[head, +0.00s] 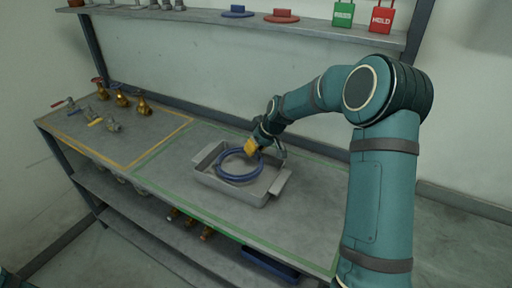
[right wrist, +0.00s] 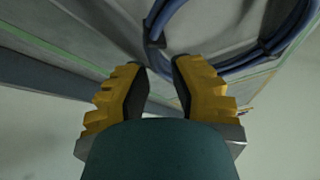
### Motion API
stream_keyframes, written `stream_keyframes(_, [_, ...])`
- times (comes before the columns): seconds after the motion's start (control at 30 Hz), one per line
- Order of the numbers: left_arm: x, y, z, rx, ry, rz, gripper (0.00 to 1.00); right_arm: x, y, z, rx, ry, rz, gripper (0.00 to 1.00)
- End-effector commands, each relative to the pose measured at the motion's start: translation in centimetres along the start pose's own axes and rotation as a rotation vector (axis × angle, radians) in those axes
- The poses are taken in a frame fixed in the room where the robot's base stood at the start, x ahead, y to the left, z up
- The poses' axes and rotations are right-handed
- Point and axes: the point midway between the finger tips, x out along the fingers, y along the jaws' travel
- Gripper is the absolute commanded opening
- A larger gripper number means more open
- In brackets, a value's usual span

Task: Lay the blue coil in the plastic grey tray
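The blue coil (head: 239,179) is a ring of blue hose. It appears to lie inside the grey tray (head: 258,199), within its walls, on the middle of the bench. My right gripper (head: 252,148), with yellow fingers, is at the coil's far right side, over the tray. In the right wrist view the two fingers (right wrist: 160,75) stand apart with nothing between them. The coil (right wrist: 275,48) passes just beyond the fingertips there, with a dark tie band around it. Whether a fingertip touches the coil, I cannot tell. My left gripper is out of view.
Several brass and steel valves (head: 122,99) stand in the yellow-outlined area at the bench's left. A shelf (head: 215,18) above holds blue and red discs and green and red lockout tags. The bench right of the tray is clear. A lower shelf holds more fittings and a dark blue tray (head: 268,266).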

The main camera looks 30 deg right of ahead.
Motion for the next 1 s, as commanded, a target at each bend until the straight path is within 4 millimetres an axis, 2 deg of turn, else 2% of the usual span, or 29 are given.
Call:
stream_keyframes(0.33, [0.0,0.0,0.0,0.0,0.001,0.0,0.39,-0.1,0.0,0.0,0.0,0.0,0.0,0.39])
stream_keyframes(0.47, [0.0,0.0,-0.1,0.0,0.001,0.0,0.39,-0.9,0.1,-0.1,0.0,0.002,0.002,0.39])
stream_keyframes(1.0, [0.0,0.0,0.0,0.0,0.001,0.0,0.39,-10.5,0.0,-0.1,0.0,0.003,0.002,0.39])
